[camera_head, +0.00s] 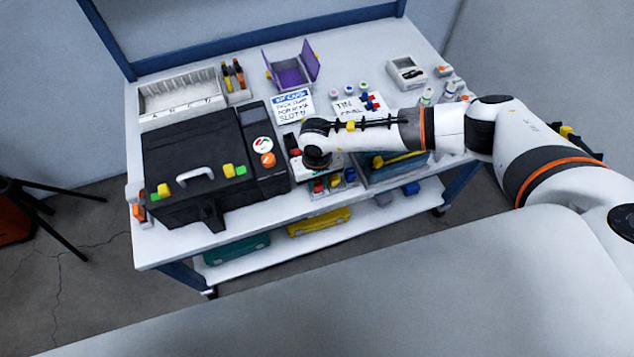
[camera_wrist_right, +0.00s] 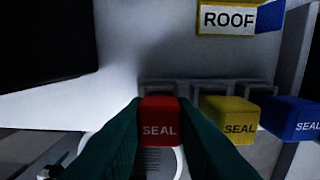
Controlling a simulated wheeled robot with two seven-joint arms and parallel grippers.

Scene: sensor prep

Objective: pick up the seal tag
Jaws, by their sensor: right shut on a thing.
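A red seal tag (camera_wrist_right: 159,121) marked SEAL sits between the two dark green fingers of my right gripper (camera_wrist_right: 158,135) in the right wrist view. The fingers are shut on its sides. A yellow seal tag (camera_wrist_right: 230,119) and a blue seal tag (camera_wrist_right: 292,119) stand beside it to the right, in a row in front of dark slots. In the head view my right arm reaches in from the right over the bench's front edge, and its hand (camera_head: 317,158) hides most of the tag area. My left gripper is not in view.
A black case (camera_head: 215,165) with a light handle fills the bench's left. Behind stand a white slotted rack (camera_head: 180,95), a purple holder (camera_head: 290,68) and a printed card (camera_head: 293,106). A yellow ROOF label (camera_wrist_right: 229,18) shows in the wrist view.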

